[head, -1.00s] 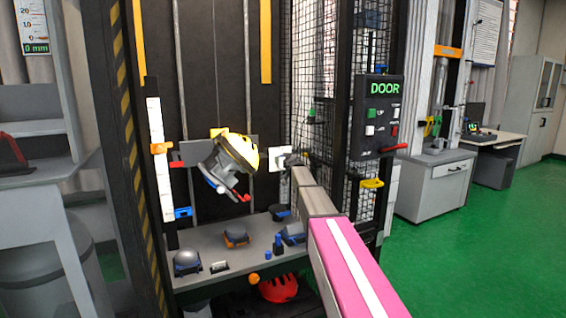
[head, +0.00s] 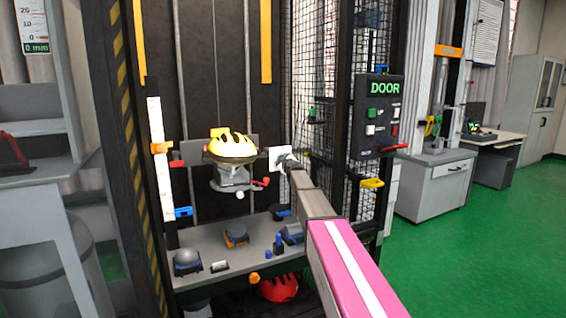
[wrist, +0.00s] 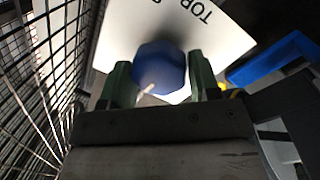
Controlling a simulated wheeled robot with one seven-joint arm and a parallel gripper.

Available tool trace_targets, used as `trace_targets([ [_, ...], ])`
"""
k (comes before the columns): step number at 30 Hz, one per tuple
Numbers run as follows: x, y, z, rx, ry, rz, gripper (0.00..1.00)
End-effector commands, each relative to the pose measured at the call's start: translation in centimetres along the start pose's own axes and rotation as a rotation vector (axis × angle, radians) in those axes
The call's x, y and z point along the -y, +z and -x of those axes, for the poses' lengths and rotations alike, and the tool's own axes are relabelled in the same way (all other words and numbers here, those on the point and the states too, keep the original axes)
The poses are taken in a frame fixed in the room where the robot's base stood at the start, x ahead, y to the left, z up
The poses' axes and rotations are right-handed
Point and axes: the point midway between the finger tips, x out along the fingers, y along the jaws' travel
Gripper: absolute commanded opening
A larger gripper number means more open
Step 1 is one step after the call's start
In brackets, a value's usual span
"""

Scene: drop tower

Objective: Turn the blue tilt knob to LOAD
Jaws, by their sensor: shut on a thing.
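The blue tilt knob (wrist: 158,68) shows in the wrist view, in front of a white label plate (wrist: 232,38) with black lettering, of which "TOP" is readable. My gripper (wrist: 160,82) is shut on the knob, one green finger on each side. In the head view my gripper (head: 285,160) is at the white plate (head: 274,158), right of the carriage, and the knob is hidden there. The yellow helmet (head: 231,145) with black stripes sits upright on the grey carriage.
A wire mesh (wrist: 38,85) stands close on the left in the wrist view. A DOOR panel (head: 379,115) with a red lever is right of my arm. Several anvils and small parts stand on the grey bench (head: 210,255) below; a red helmet (head: 279,288) lies underneath.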

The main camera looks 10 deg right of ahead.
Motion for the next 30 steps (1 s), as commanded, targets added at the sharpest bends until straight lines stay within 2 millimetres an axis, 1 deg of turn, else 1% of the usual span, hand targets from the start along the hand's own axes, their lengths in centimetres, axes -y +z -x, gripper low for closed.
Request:
trace_targets([
  [10, 0.11, 0.08, 0.12, -0.007, 0.007, 0.078, 0.33],
  [22, 0.11, 0.06, 0.12, -0.008, 0.007, 0.084, 0.33],
  [23, 0.11, 0.06, 0.12, -0.008, 0.007, 0.084, 0.63],
  [24, 0.12, 0.06, 0.11, -0.008, 0.007, 0.084, 0.76],
  [25, 0.11, 0.05, 0.11, -0.008, 0.007, 0.083, 0.82],
  [30, 0.07, 0.04, 0.06, -0.008, 0.007, 0.082, 0.82],
])
